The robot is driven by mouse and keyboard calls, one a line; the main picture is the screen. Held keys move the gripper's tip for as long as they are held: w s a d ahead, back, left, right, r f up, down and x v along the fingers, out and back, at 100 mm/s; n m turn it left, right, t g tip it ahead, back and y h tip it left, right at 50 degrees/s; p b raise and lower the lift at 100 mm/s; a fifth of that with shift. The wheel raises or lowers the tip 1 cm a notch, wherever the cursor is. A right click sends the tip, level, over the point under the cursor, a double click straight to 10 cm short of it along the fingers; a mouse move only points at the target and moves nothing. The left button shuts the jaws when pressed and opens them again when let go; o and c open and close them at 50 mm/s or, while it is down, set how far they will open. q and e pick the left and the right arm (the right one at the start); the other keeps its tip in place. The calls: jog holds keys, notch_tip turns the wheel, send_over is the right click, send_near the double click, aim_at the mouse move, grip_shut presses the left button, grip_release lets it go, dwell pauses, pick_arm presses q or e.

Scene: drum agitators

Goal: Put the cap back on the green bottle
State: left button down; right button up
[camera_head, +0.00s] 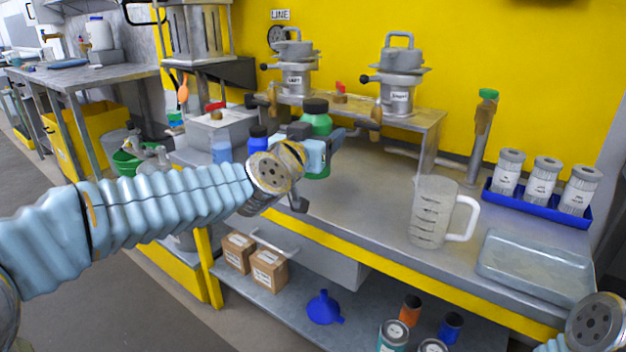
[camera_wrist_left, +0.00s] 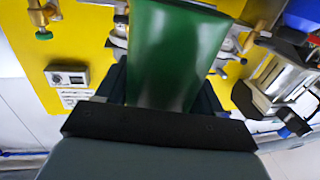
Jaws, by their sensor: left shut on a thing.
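The green bottle (camera_head: 317,124) is upright at the middle of the head view, with a black cap-like top (camera_head: 315,105) on it. Whether this top is fully seated cannot be told. My left gripper (camera_head: 322,142) is shut on the bottle's body, and its wrist hides part of the bottle. In the left wrist view the green bottle (camera_wrist_left: 175,50) fills the space between the dark fingers. Whether its base touches the bench is unclear. I see no separate loose cap that I can identify. My right gripper is out of view; only part of my right arm shows at the lower right.
The steel bench (camera_head: 375,195) has free room right of the bottle. A clear measuring jug (camera_head: 428,212), a clear tray (camera_head: 535,262) and a blue rack (camera_head: 535,202) of grey canisters stand further right. A blue-capped bottle (camera_head: 258,138) is close left. A raised shelf (camera_head: 425,122) holds metal agitators behind.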

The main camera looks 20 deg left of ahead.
pick_arm(q)
jog(key=w+a+f+b, duration=0.2)
jog(key=w+a+f, duration=0.1)
jog(key=w+f, duration=0.5)
jog(key=shift+w+a+b, duration=0.35)
jog(key=shift+w+b, duration=0.05)
jog(key=shift+w, duration=0.65)
jog(key=shift+w+a+f, duration=0.1)
jog(key=shift+w+f, duration=0.1)
jog(key=shift+f, duration=0.8)
jog(key=shift+w+f, duration=0.15)
jog(key=shift+f, duration=0.8)
